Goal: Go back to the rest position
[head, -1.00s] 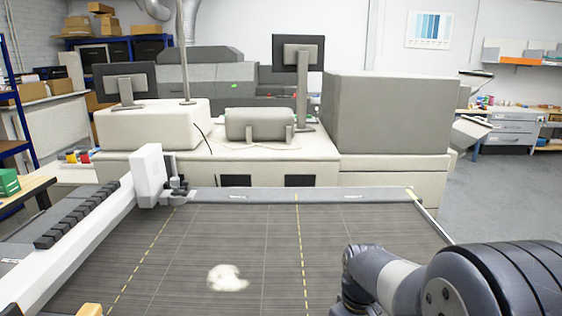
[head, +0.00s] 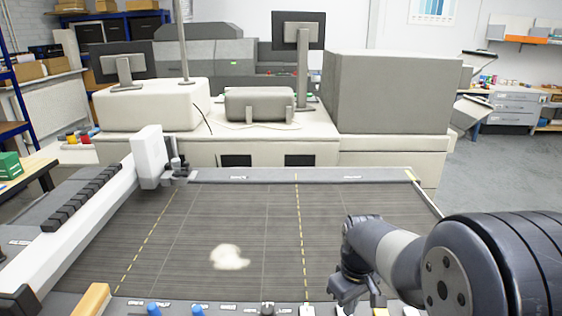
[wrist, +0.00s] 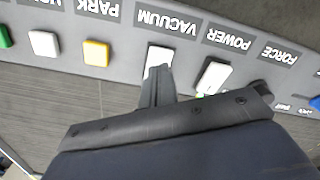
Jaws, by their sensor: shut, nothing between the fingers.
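My gripper (head: 348,296) is low at the right of the head view, over the front control strip of the flatbed table. In the wrist view my gripper (wrist: 157,72) is shut and empty. Its tips are close to a white switch (wrist: 160,56) beside the upside-down VACUUM label (wrist: 167,22); I cannot tell whether they touch it. Another white switch (wrist: 213,76) by the POWER label and a yellow one (wrist: 96,52) by the PARK label flank it.
The dark flatbed (head: 200,220) lies ahead with a small pale scrap (head: 230,257) on it. A white gantry beam (head: 90,215) runs along its left. Blue knobs (head: 153,309) line the front strip.

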